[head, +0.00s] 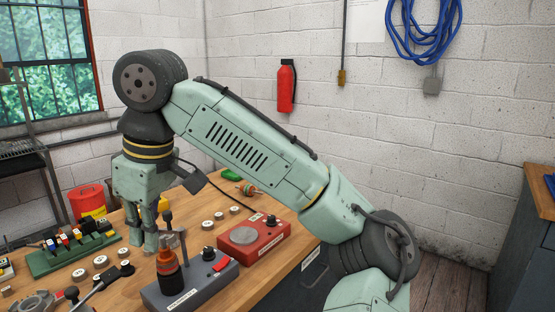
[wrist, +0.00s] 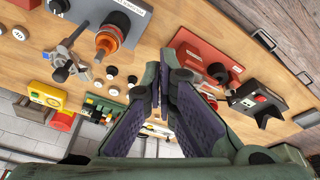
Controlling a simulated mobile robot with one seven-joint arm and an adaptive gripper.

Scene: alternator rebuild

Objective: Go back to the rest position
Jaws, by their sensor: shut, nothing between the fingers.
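My gripper (head: 144,240) hangs from my bent arm over the wooden bench in the head view, pointing down, near the grey press-like device. In the wrist view my gripper (wrist: 166,70) shows its two dark fingers with their tips together and nothing held. My own arm spans the middle of the head view and hides part of the bench and wall behind it.
The bench (head: 205,195) bears a grey device (head: 190,285) with an orange-and-black part, a red box (head: 255,240), a green rack (head: 70,253) and several small round pieces. A red canister (head: 88,202) stands at the left. A blue cabinet (head: 525,250) stands at the right.

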